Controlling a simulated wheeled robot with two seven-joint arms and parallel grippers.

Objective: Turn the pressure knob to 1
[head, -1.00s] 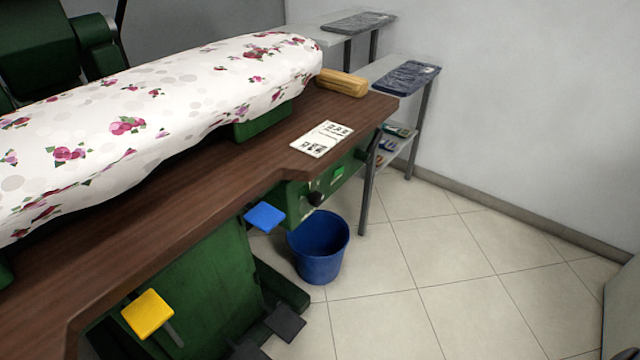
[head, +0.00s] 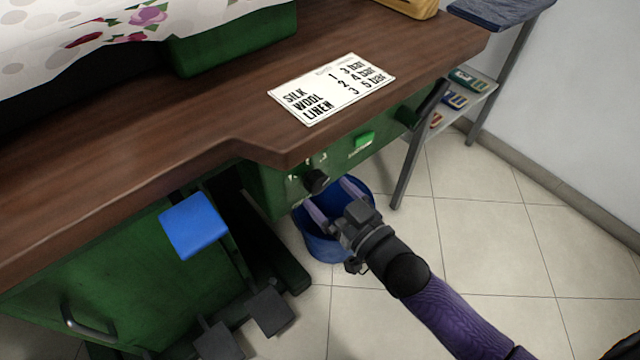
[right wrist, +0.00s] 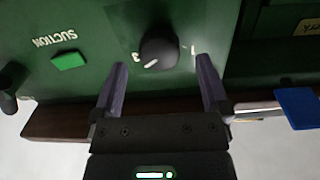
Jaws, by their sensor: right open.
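The black pressure knob (head: 316,181) sits on the green front panel below the table edge. It also shows in the right wrist view (right wrist: 158,53), with a white pointer line toward its lower left, near a "3" mark; a "1" mark is on the other side. My right gripper (head: 329,199) is open in front of the panel. In the right wrist view its two fingers (right wrist: 162,82) stand apart, one to each side of the knob and short of it, not visibly touching it. My left gripper is not in view.
A green suction button (head: 362,140) is right of the knob. A card (head: 331,88) listing silk, wool and linen pressures lies on the brown tabletop (head: 180,125). A blue pedal-like pad (head: 194,225) juts out at left. A blue bucket (head: 326,249) stands below my gripper.

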